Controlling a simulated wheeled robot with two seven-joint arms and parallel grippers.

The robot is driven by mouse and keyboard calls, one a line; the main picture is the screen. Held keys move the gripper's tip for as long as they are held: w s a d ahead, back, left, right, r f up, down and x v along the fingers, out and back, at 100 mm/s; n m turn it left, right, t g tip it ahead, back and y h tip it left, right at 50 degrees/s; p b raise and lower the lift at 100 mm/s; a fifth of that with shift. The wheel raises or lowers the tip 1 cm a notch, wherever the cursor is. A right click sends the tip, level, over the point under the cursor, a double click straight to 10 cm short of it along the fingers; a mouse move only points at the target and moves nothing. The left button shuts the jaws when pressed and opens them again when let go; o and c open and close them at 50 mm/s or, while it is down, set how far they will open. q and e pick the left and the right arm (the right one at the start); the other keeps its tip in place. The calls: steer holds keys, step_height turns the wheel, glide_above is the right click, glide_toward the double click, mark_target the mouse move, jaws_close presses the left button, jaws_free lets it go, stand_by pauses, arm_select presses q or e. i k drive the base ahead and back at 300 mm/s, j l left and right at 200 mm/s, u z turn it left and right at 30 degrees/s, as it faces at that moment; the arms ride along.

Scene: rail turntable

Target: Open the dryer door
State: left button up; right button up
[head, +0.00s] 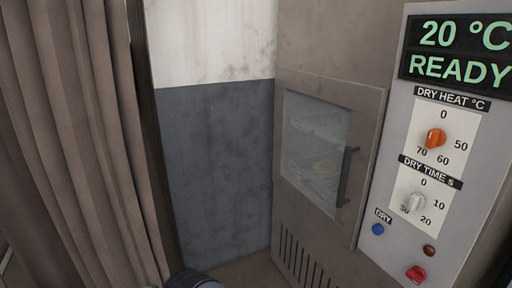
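The dryer door (369,150) is a beige panel with a glass window (302,150), set in a beige cabinet to the right of the middle. It looks closed. A dark vertical handle (347,177) is on the door's right side. Shelves show dimly through the glass, with something small and yellowish on one. Neither gripper's fingers are in view. A dark rounded part at the bottom edge, left of the middle, seems to be mine, and nothing touches the door or its handle.
A control panel (398,130) at the right has a display (458,52) reading 20 °C READY, an orange heat knob (435,138), a white time knob (416,202), a blue button (378,229) and a red knob (415,274). A brown curtain (80,150) hangs at the left. Vent slots lie below the door.

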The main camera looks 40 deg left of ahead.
mark_target(367, 103)
steer(key=u, duration=1)
steer(key=i+j+u, duration=0.1)
steer(key=i+u, duration=0.2)
steer(key=i, duration=0.15)
steer(key=i+u, duration=0.25)
steer(key=i, duration=0.25)
